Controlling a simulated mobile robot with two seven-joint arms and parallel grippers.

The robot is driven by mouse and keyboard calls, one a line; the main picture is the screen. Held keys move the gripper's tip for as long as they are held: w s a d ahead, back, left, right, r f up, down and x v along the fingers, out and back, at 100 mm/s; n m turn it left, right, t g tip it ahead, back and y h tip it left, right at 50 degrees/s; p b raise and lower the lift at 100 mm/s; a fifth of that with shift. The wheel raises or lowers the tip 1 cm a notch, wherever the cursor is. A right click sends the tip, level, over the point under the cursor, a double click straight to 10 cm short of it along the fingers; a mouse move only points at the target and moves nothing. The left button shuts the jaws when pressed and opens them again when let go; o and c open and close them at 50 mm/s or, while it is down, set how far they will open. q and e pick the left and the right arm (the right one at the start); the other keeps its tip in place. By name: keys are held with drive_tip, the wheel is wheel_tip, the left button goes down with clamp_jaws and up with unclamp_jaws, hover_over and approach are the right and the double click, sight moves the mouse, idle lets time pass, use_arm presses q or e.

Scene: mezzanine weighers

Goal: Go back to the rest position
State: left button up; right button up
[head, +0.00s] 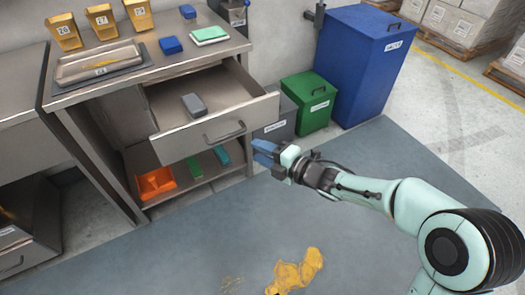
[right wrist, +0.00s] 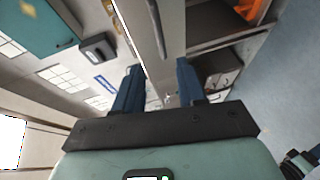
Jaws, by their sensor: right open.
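My right gripper (head: 262,152) is at the right of the open drawer (head: 190,138), just in front of its face. Its blue fingers are apart in the right wrist view (right wrist: 158,80), and I see nothing gripped. The drawer front (right wrist: 140,30) and its dark handle (right wrist: 157,25) run beyond the fingertips there. In the head view the handle (head: 225,132) is left of the gripper, apart from it. A grey block (head: 194,104) lies in the drawer. My right arm (head: 375,190) reaches in from the lower right. My left gripper is out of view.
The bench (head: 120,82) holds a metal tray (head: 70,76), yellow bins (head: 102,20) and a green-and-white block (head: 208,36). An orange tray (head: 155,183) sits on the shelf below. Green (head: 309,100) and blue (head: 362,65) bins stand right.

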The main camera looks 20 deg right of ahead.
idle(0.4)
